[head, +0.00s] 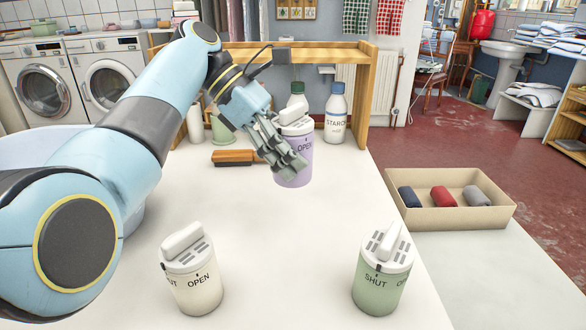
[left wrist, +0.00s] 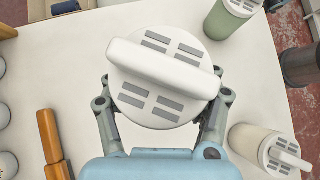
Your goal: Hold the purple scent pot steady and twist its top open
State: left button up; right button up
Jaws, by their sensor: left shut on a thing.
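The purple scent pot (head: 308,160) stands upright on the white table, towards the back. Its white top (head: 296,127) has a raised bar and slots, and the word OPEN shows on the front of the pot. My left gripper (head: 287,150) is shut on the pot, with its fingers covering part of the purple side. In the left wrist view the white top (left wrist: 135,98) fills the middle, its bar slanting down to the right, with a finger on either side. The purple body is hidden there beneath the top. My right gripper is not in view.
A cream pot (head: 195,287) and a green pot (head: 380,285) with similar tops stand nearer on the table. Behind are a brown brush (head: 233,156), a green bottle (head: 297,101) and a starch bottle (head: 335,118) under a wooden frame (head: 366,95). A box (head: 455,219) holds rolled cloths at right.

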pick_arm(q)
notch_tip(320, 180, down, 7)
dwell(0.5)
jog(key=shift+f, duration=0.1)
jog(key=shift+f, duration=1.2)
jog(key=shift+f, duration=0.15)
jog(key=o, duration=1)
jog(key=shift+o, duration=0.2)
jog(key=shift+r+p, duration=0.35)
jog(key=shift+p, duration=0.3)
